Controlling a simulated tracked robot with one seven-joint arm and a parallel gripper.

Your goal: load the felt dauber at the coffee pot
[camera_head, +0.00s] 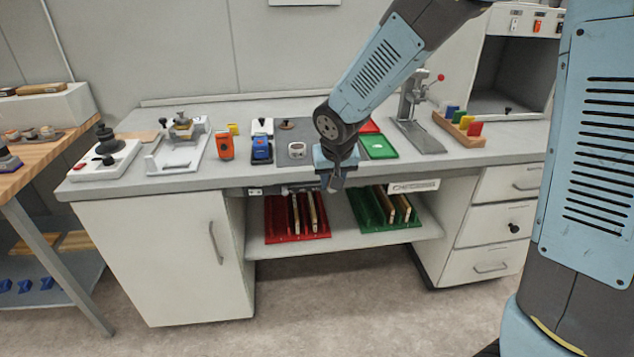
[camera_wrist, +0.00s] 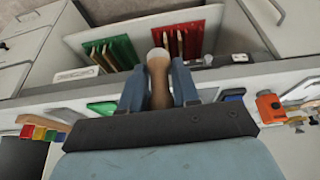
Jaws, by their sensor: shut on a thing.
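My gripper (camera_head: 331,184) hangs over the front edge of the bench, near its middle. In the wrist view my gripper (camera_wrist: 157,78) is shut on the felt dauber (camera_wrist: 159,88), which has a brown handle and a pale rounded end. The dauber points away from the wrist, between both fingers. In the head view it is not clearly visible. A small white round pot (camera_head: 297,150) stands on the dark mat, left of my gripper. It may be the coffee pot, but I cannot read a label. Its contents are too small to tell.
The bench (camera_head: 420,162) carries an orange device (camera_head: 225,146), a blue device (camera_head: 261,150), a green tray (camera_head: 379,146), a lever press (camera_head: 413,102) and a wooden rack (camera_head: 459,134) of coloured blocks. Below, red (camera_head: 278,231) and green (camera_head: 370,219) trays hold slats on a shelf.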

